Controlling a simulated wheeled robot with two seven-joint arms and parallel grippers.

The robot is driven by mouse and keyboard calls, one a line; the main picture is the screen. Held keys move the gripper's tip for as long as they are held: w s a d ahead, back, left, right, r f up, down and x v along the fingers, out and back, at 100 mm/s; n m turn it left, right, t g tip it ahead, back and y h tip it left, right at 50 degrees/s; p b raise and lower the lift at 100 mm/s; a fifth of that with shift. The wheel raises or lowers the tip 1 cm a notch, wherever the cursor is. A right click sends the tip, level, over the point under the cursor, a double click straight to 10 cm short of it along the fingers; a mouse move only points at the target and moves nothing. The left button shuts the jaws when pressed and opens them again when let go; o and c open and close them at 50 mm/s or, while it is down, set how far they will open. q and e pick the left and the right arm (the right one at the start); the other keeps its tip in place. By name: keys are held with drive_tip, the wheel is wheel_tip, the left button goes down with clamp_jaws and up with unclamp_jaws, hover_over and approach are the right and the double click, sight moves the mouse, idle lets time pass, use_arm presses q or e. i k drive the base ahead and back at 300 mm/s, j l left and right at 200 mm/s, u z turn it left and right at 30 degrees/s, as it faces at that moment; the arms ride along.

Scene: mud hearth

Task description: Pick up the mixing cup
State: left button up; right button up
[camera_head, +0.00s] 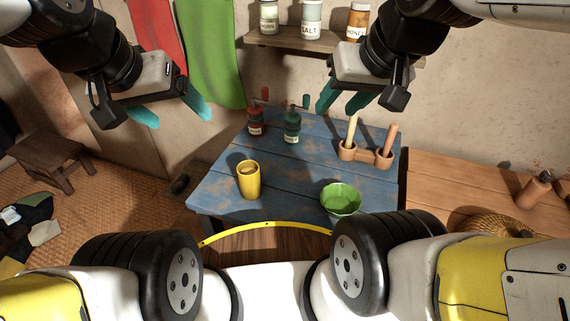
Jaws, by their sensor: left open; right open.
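A tall yellow cup (248,182), which looks like the mixing cup, stands upright on the front left part of the blue table (285,178). A green bowl-like vessel (341,199) stands at the table's front right. My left gripper (172,113) is open and empty, in the air to the left of the table, up and left of the yellow cup in the picture. My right gripper (340,107) is open and empty, in the air over the back of the table. Neither gripper touches the cup.
A clay holder (365,154) with two upright pestle-like rods is at the right. A wooden table (455,190) adjoins right. Jars stand on a wall shelf (290,41). The table's middle is clear.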

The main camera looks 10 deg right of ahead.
sight(250, 180)
drive_tip(key=k+l+u, duration=0.1)
drive_tip(key=k+u, duration=0.15)
drive_tip(key=u, duration=0.2)
drive_tip(key=k+u, duration=0.25)
drive_tip(key=u, duration=0.25)
drive_tip(key=k+u, duration=0.25)
drive_tip(key=u, duration=0.2)
